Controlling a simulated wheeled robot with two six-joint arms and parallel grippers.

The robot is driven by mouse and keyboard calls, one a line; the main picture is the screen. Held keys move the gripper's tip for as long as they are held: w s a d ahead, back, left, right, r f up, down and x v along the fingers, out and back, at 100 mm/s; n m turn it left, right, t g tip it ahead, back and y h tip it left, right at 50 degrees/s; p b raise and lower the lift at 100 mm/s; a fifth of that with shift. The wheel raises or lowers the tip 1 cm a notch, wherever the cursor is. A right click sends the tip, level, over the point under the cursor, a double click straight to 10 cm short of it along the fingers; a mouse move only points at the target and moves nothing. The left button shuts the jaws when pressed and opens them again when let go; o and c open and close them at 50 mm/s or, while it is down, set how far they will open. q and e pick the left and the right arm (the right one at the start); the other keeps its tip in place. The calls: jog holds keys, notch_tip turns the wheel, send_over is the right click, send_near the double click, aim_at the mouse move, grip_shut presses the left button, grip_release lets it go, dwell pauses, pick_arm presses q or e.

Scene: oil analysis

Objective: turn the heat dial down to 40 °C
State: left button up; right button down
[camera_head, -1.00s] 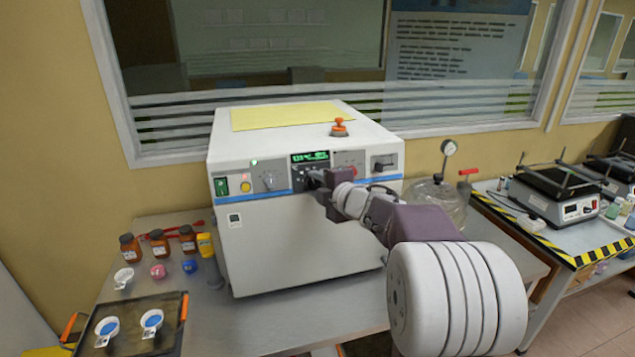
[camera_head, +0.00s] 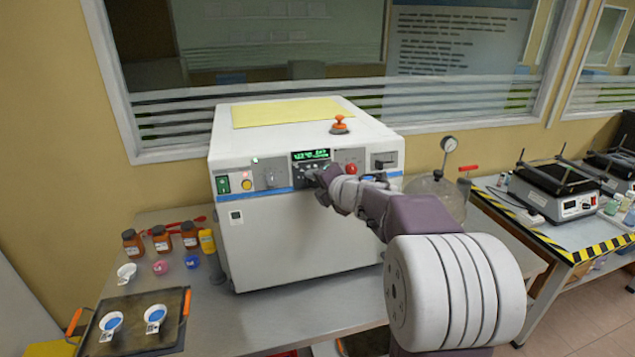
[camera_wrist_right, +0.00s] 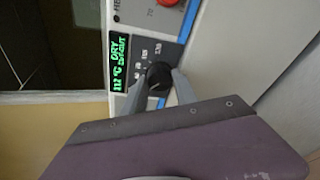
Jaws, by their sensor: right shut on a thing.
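A white oven-like machine (camera_head: 290,250) stands on the bench with its control panel facing me. My right gripper (camera_head: 313,177) is at the panel, just below the green display (camera_head: 311,155). In the right wrist view, the two fingers of my right gripper (camera_wrist_right: 160,84) are around a black dial (camera_wrist_right: 158,74) with small markings beside it. The display (camera_wrist_right: 118,65) there seems to read 112 °C and DRY. A red knob (camera_wrist_right: 168,2), partly cut off, has lettering starting with "HE" and a 70 beside it. It also shows in the head view (camera_head: 351,169). My left gripper is out of view.
Another dial (camera_head: 270,178) and a green switch (camera_head: 223,185) are left of the display. An orange-topped valve (camera_head: 339,125) stands on the machine's top. Brown bottles (camera_head: 161,238) and a dark tray (camera_head: 138,328) are at left. A glass vessel with a gauge (camera_head: 449,145) is at right.

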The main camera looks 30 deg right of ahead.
jog(key=shift+f, duration=0.15)
jog(key=c, duration=1)
grip_release()
jog(key=shift+o, duration=0.2)
jog(key=p+v, duration=0.2)
jog(key=v, duration=0.7)
jog(key=shift+s, duration=0.1)
